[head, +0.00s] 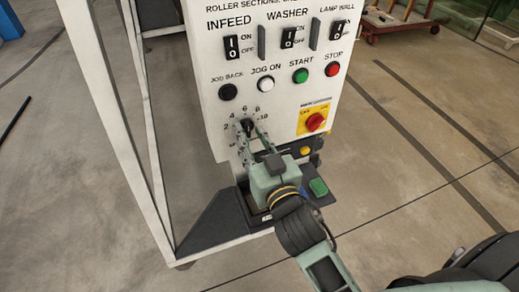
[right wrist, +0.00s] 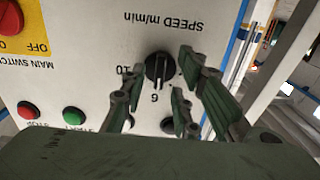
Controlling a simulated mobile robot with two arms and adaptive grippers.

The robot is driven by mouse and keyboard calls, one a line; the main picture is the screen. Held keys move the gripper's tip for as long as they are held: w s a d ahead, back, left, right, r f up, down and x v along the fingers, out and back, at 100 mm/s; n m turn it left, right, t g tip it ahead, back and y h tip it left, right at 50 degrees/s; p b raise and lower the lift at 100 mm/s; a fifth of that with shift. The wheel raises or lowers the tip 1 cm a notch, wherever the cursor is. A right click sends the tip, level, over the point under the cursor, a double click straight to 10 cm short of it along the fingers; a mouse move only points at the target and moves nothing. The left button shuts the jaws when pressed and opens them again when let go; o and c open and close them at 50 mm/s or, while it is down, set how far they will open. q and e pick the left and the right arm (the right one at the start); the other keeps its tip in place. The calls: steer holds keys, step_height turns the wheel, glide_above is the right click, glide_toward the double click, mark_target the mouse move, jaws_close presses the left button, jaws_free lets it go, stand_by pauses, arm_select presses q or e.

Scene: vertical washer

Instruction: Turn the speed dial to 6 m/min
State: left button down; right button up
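The speed dial is a round black knob (head: 248,125) on the white control panel (head: 220,60), with numbers around it. In the right wrist view, the panel is upside down and the dial (right wrist: 158,68) is clear between my fingers. Its raised ridge stands near vertical, with a light mark on the side towards the 6 (right wrist: 155,98). The 10 is left of the dial; the 8 is hidden by a finger. My right gripper (head: 251,136) is just in front of the dial. Its fingers (right wrist: 160,76) are open, one on each side, with visible gaps to the knob. My left gripper is out of view.
Above the dial are black, white, green and red buttons (head: 300,76) and rocker switches (head: 289,38). A red main switch on a yellow plate (head: 316,121) is right of the dial. A white frame post (head: 105,110) stands left. Floor on the right is mostly open.

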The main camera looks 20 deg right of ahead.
steer(key=s, duration=1.1)
steer(key=shift+s+d, duration=0.2)
steer(key=shift+s, duration=0.15)
steer(key=s+a+f+n+g+b, duration=0.1)
steer(key=s+f+g, duration=0.15)
steer(key=f, duration=1.15)
steer(key=s+a+f+n+g+y+b, duration=0.1)
steer(key=a+f+g, duration=0.15)
steer(key=f, duration=1.25)
steer(key=s+f+g+b, duration=0.1)
steer(key=s+f+g, duration=0.15)
steer(key=f, duration=1.15)
steer(key=s+d+f+g+b, duration=0.1)
steer(key=s+d+f+g, duration=0.1)
steer(key=s+f, duration=0.45)
steer(key=s+d+f+g, duration=0.2)
steer(key=s+f+g, duration=0.1)
steer(key=f, duration=0.6)
steer(key=s+d+f+g, duration=0.1)
steer(key=s+d+f, duration=0.1)
steer(key=s, duration=0.3)
steer(key=s+d+f+g+h, duration=0.1)
steer(key=s+d+f+g, duration=0.1)
steer(key=s+f, duration=0.3)
steer(key=s+d+f+g+b, duration=0.1)
steer(key=s+d+f, duration=0.2)
steer(key=s+f, duration=0.1)
steer(key=shift+s+d+h, duration=0.3)
steer(key=shift+s+d, duration=0.1)
steer(key=shift+s, duration=0.35)
